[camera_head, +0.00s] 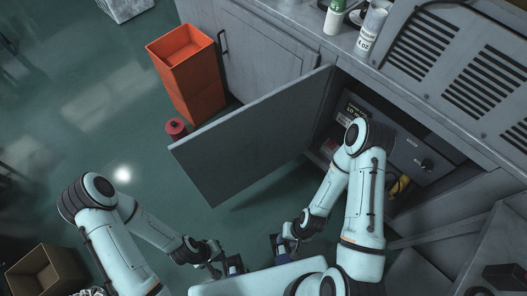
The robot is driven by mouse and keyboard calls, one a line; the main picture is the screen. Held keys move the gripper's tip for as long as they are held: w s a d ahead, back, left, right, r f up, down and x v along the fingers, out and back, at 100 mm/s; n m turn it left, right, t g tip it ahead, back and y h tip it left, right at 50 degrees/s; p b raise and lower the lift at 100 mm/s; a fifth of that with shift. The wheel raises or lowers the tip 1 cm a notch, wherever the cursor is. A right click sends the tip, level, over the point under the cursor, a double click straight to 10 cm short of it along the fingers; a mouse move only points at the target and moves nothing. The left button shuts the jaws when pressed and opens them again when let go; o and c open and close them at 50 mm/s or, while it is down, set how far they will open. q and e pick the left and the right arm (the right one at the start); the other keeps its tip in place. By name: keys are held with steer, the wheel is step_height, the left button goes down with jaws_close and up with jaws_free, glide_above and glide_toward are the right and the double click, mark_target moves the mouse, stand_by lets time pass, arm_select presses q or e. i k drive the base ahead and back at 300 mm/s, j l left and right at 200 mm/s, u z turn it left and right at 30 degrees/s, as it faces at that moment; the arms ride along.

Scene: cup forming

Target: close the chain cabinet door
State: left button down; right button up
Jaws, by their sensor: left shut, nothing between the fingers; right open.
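The chain cabinet door (249,138) is a grey panel standing wide open, swung out from the cabinet front into the room. The open cabinet (385,138) behind it shows a dark control panel with a knob and labels. My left gripper (236,272) is shut and empty, low in the picture, below the door and apart from it. My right gripper (279,254) is open and empty, just right of the left one, also apart from the door. The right forearm hides part of the cabinet opening.
An orange bin (188,75) and a red canister (176,129) stand on the floor left of the door. A cardboard box (47,273) is at the lower left. The green floor below the door is clear.

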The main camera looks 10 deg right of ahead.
mark_target(223, 158)
steer(key=j+z, duration=1.25)
steer(key=j, duration=0.15)
steer(key=j+z, duration=0.35)
steer(key=j, duration=0.15)
steer(key=j+z, duration=0.35)
steer(key=j, duration=0.15)
steer(key=j+z, duration=0.3)
steer(key=j, duration=0.2)
steer(key=j+z, duration=0.35)
steer(key=j, duration=0.15)
steer(key=k+j+z, duration=0.3)
steer(key=j, duration=0.15)
steer(key=k, duration=0.35)
steer(key=i+j+u, duration=0.1)
steer(key=j, duration=0.25)
steer(key=j+u, duration=0.1)
steer(key=j, duration=0.25)
steer(key=i, duration=0.05)
